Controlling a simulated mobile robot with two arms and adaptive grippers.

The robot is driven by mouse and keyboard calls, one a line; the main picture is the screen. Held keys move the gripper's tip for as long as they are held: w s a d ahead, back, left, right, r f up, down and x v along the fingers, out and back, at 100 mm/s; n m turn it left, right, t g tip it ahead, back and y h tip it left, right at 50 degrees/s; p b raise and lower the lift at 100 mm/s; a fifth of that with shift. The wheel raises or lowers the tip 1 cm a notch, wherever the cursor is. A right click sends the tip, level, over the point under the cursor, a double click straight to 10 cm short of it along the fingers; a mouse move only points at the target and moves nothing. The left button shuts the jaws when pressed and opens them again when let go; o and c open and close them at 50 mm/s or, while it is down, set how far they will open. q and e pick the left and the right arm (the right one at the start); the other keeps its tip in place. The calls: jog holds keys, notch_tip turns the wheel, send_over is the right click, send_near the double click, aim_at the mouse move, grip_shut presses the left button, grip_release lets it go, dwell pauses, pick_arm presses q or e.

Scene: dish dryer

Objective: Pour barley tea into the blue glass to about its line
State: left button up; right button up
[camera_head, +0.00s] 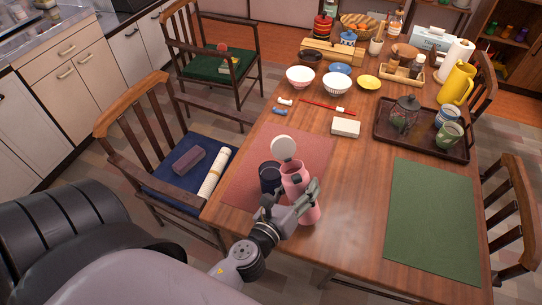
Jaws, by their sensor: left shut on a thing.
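My left gripper (301,195) is shut on a pink jug (293,174) over the near part of the red placemat (248,198). The jug looks close to upright, its top leaning a little left. A dark blue glass (267,176) stands just left of the jug, partly hidden by it and my gripper. I cannot see the line on the glass, the tea level, or any stream. I cannot tell whether jug and glass touch. A white round piece (284,147) shows just beyond the jug's mouth. My right gripper is out of view.
A green placemat (432,222) lies clear at the right. Bowls, a white box (346,127) and a yellow jug (457,83) stand farther back. Chairs surround the table.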

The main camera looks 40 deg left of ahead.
aim_at(292, 184)
pick_arm(q)
jog(key=shift+w+a+r, duration=0.1)
jog(key=shift+a+r, duration=0.05)
jog(key=shift+r, duration=0.05)
jog(key=r+p, duration=0.1)
jog(key=p, duration=0.1)
jog(key=r+n+p, duration=0.1)
jog(key=r+p, duration=0.1)
jog(key=shift+a+n+p, duration=0.3)
jog(key=shift+a+p, duration=0.05)
jog(key=shift+a+f+n+g+h, duration=0.1)
jog(key=shift+f+n+g+h, duration=0.2)
jog(key=shift+f+n, duration=0.15)
jog(key=shift+f, duration=0.1)
jog(key=shift+f+n, duration=0.15)
jog(key=shift+n, duration=0.2)
jog(key=shift+d+f+n+h+p, duration=0.25)
jog(key=shift+f+n+p, duration=0.2)
jog(key=shift+n, duration=0.25)
jog(key=shift+f+n+g+h+p, duration=0.15)
jog(key=shift+n+g+h+p, duration=0.25)
jog(key=shift+n, duration=0.3)
dwell(0.7)
jog(key=shift+r+p, duration=0.35)
jog(key=shift+p, duration=0.2)
